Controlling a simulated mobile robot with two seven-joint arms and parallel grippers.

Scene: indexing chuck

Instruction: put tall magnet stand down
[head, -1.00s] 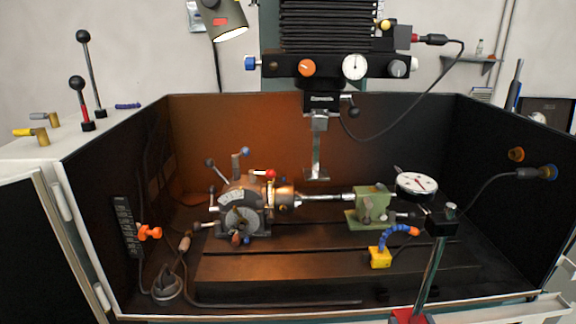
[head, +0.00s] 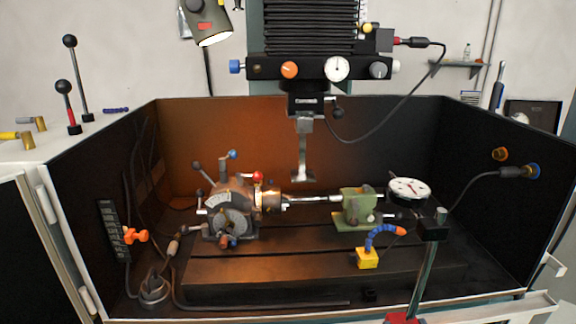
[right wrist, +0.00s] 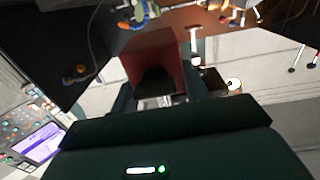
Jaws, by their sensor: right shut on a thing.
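The tall magnet stand has a grey post (head: 423,272), a black clamp (head: 432,229) and a round white dial gauge (head: 408,189). It rises at the lower right of the head view, and its red base (head: 403,319) is cut by the bottom edge. In the right wrist view my right gripper (right wrist: 155,92) is shut on a red block (right wrist: 152,55) with a dark front, which looks like the stand's base. What lies under the base is hidden. My left gripper is in no view.
The black-walled machine tray holds an indexing chuck (head: 230,215), a green tailstock (head: 358,208) and a yellow block with a blue hose (head: 367,258). A spindle tool (head: 302,160) hangs above. The front of the dark table (head: 270,275) is bare.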

